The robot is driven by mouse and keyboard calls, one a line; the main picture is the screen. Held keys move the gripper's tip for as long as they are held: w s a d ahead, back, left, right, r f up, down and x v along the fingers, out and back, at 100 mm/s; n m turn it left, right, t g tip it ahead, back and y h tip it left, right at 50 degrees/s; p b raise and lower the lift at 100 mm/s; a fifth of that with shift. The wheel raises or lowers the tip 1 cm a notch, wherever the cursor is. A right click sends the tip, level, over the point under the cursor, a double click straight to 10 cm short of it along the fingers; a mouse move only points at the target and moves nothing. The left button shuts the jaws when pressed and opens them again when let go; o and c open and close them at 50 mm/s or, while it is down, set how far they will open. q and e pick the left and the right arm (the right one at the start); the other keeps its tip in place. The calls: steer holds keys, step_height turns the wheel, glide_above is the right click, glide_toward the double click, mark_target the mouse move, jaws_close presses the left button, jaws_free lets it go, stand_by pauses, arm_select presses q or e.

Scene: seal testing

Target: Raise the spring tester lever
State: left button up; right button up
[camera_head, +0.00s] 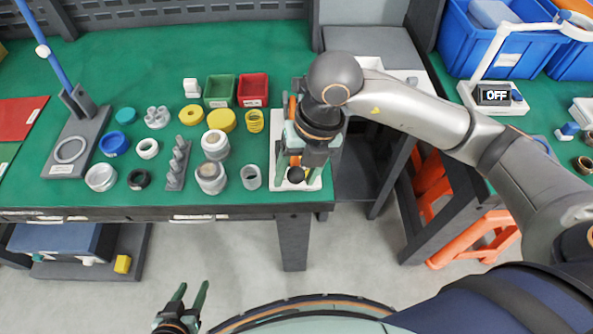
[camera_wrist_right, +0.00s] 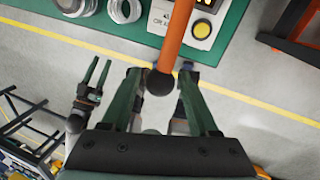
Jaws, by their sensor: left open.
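The spring tester (camera_head: 275,178) is a white-based device at the right end of the green bench, mostly hidden by my right arm in the head view. Its orange lever (camera_wrist_right: 178,32) ends in a black ball knob (camera_wrist_right: 159,83), which also shows in the head view (camera_head: 296,174). My right gripper (camera_wrist_right: 160,78) has its two green fingers apart, one on each side of the knob. I see no clear contact. My left gripper (camera_head: 190,288) is open and empty, low in front of the bench; it also shows in the right wrist view (camera_wrist_right: 97,70).
Rings, springs and round parts stand left of the tester, with a green bin (camera_head: 219,88) and a red bin (camera_head: 252,88) behind them. A blue-handled press (camera_head: 78,140) stands at left. A second bench with blue crates (camera_head: 500,45) is at right. Open floor lies in front.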

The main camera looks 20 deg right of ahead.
jaws_close()
stand_by(1.1)
